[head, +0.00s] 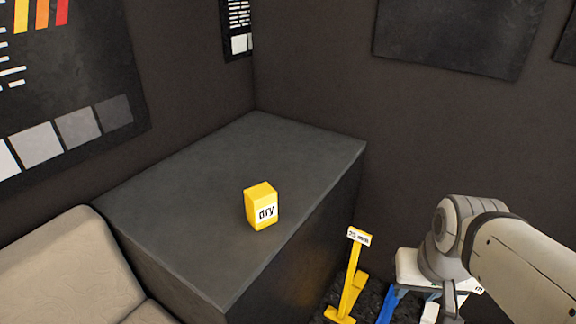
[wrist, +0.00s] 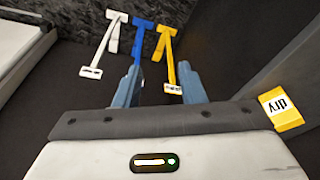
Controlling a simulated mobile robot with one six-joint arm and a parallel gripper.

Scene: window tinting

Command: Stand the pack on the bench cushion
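The pack (head: 261,206) is a small yellow box with a white label reading "dry". It stands upright on the dark cabinet top (head: 190,185), near the right edge of that top. The beige bench cushion (head: 70,255) is at the lower left of the head view, beside the cabinet. My gripper (wrist: 158,68) is open, with its two blue-grey fingers apart and nothing between them. The pack is off to the right of the fingers in the wrist view.
A yellow tool (head: 353,280) with a labelled end is right of the cabinet. White (wrist: 107,45), blue (wrist: 140,35) and yellow (wrist: 170,60) tools show in a row beyond my fingers. Dark walls with panels (head: 450,35) stand behind. Much of the cabinet top is clear.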

